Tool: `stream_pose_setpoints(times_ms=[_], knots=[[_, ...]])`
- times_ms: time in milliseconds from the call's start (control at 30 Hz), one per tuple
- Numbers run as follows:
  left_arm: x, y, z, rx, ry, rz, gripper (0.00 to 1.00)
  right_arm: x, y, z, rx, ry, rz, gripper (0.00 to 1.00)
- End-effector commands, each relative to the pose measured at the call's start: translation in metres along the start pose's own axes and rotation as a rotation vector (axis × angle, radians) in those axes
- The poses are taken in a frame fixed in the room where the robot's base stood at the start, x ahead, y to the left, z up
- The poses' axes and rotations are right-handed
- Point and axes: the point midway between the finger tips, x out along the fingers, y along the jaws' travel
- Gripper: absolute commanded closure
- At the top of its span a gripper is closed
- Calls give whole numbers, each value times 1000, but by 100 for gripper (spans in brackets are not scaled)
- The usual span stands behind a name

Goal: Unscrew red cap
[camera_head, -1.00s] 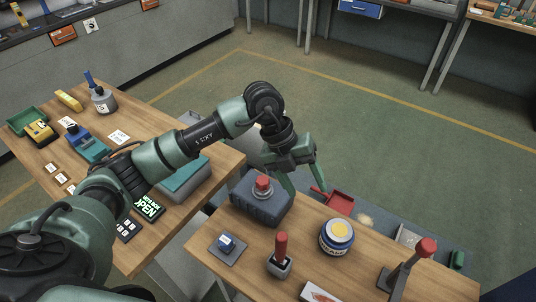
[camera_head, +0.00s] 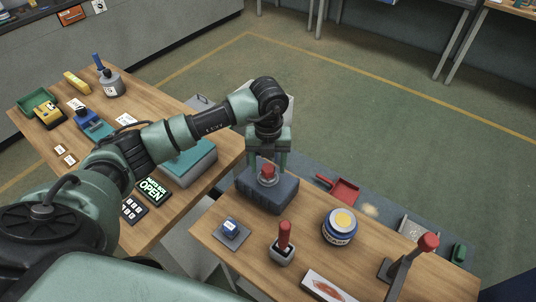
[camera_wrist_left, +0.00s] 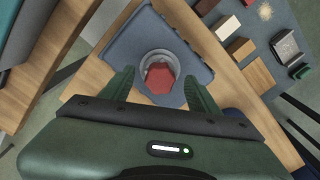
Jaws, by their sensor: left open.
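The red cap (camera_head: 267,170) sits on a grey neck on top of a dark blue-grey block-shaped container (camera_head: 266,192) on the right-hand wooden table. In the left wrist view the cap (camera_wrist_left: 159,78) looks faceted and sits inside a pale ring on the container top (camera_wrist_left: 150,30). My left gripper (camera_head: 267,170) points down over the container. Its green fingers (camera_wrist_left: 160,88) are open, one on each side of the cap, with a gap visible on both sides in the wrist view. My right gripper is not in view.
On the same table stand a small blue cube on a plate (camera_head: 230,228), a red-handled tool in a holder (camera_head: 283,240), a round jar (camera_head: 340,226) and a red-topped lever (camera_head: 410,262). A teal-topped box (camera_head: 187,162) is on the left table. A gap separates the tables.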

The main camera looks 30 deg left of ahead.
Motion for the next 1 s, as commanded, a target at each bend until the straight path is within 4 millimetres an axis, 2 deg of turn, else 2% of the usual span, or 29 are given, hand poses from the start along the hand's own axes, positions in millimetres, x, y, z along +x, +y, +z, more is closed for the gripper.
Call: stream_pose_setpoints(times_ms=[267,300,500,533,567,667,867,1000], knots=[[3,0,0,1,1,0,39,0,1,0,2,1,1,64],[3,0,0,1,1,0,42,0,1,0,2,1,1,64],[3,0,0,1,1,0,98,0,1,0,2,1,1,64],[3,0,0,1,1,0,100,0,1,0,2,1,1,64],[3,0,0,0,1,0,71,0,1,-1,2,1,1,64],[3,0,0,0,0,-1,99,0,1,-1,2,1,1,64],[1,0,0,-46,1,-1,100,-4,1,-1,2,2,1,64],[0,0,0,-222,1,-1,100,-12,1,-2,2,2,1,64]])
